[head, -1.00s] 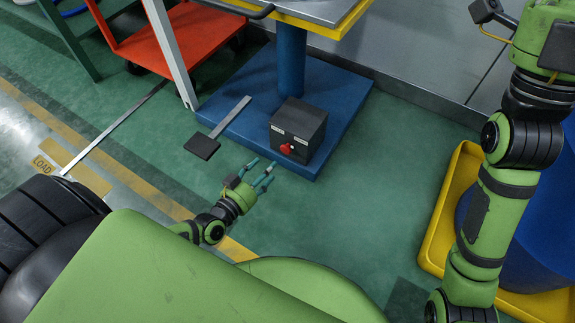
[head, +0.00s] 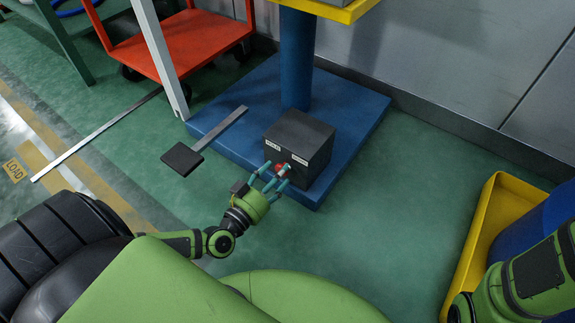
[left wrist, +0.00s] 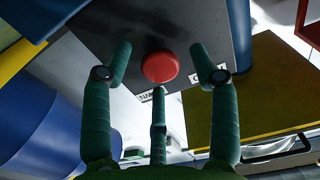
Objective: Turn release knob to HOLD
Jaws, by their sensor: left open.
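The red release knob (head: 281,169) sits on the front face of a dark box (head: 299,139) on the blue base. White labels flank it on that face; their lettering is too small to read surely. My left gripper (head: 273,176) is open, its teal fingers spread at the knob and partly covering it. In the left wrist view the round red knob (left wrist: 160,67) lies between the open fingertips (left wrist: 160,72), with a visible gap to the two side fingers. I cannot tell whether any finger touches it. My right gripper is out of view.
The box stands on a blue base plate (head: 352,104) with a blue post (head: 297,60). A black pedal (head: 182,159) on a grey bar lies left of it. A yellow tray (head: 478,225) is at right. A red cart (head: 185,45) stands behind left. Green floor is open between box and tray.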

